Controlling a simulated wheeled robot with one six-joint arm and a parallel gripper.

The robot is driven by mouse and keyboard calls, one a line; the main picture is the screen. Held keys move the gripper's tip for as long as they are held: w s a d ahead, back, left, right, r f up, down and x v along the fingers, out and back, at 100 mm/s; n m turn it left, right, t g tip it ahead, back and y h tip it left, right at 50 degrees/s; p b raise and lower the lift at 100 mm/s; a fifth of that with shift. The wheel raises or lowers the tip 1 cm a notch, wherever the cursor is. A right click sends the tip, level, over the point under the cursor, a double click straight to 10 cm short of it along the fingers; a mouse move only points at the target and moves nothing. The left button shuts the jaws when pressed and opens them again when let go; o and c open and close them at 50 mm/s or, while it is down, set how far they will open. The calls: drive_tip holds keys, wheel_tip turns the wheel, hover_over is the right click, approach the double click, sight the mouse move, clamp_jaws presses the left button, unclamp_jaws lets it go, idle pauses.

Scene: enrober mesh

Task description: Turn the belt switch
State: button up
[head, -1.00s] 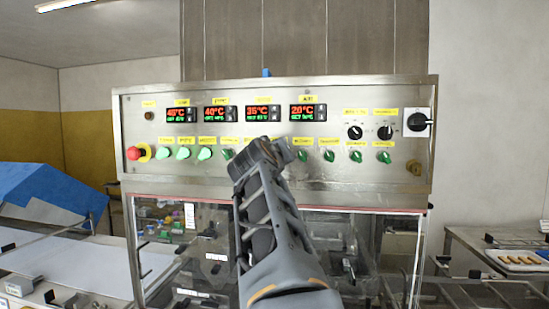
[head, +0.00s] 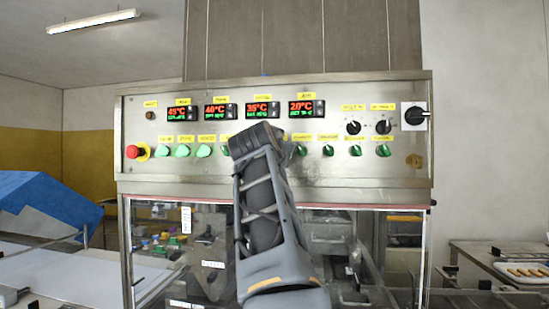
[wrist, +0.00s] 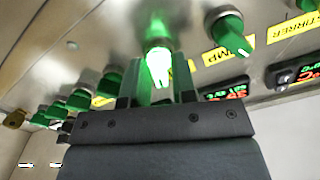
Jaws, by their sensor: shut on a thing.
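The steel control panel (head: 330,180) carries a row of green switch knobs under yellow labels. My gripper (head: 256,138) is up against the middle of this row in the head view and hides the knob there. In the wrist view my gripper (wrist: 157,82) has one finger on each side of a lit green knob (wrist: 158,62) and is shut on it. I cannot read this knob's label, so I cannot tell if it is the belt switch. A neighbouring green knob (wrist: 229,32) is marked as a pump.
A red emergency button (head: 133,152) is at the panel's left. Black dials (head: 384,127) and a larger black rotary switch (head: 415,116) are at its right. Temperature displays (head: 221,111) sit above the knobs. A clear-fronted machine is below; a tray (head: 522,272) lies at the right.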

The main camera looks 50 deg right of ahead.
drive_tip(key=shift+m+b, duration=0.35)
drive_tip(key=shift+m, duration=0.75)
drive_tip(key=o, duration=0.7)
drive_tip(key=b+v, duration=0.3)
drive_tip(key=v, duration=1)
drive_tip(key=shift+s+a+b, duration=0.2)
drive_tip(key=shift+a+b, duration=0.15)
drive_tip(key=shift+b, duration=0.05)
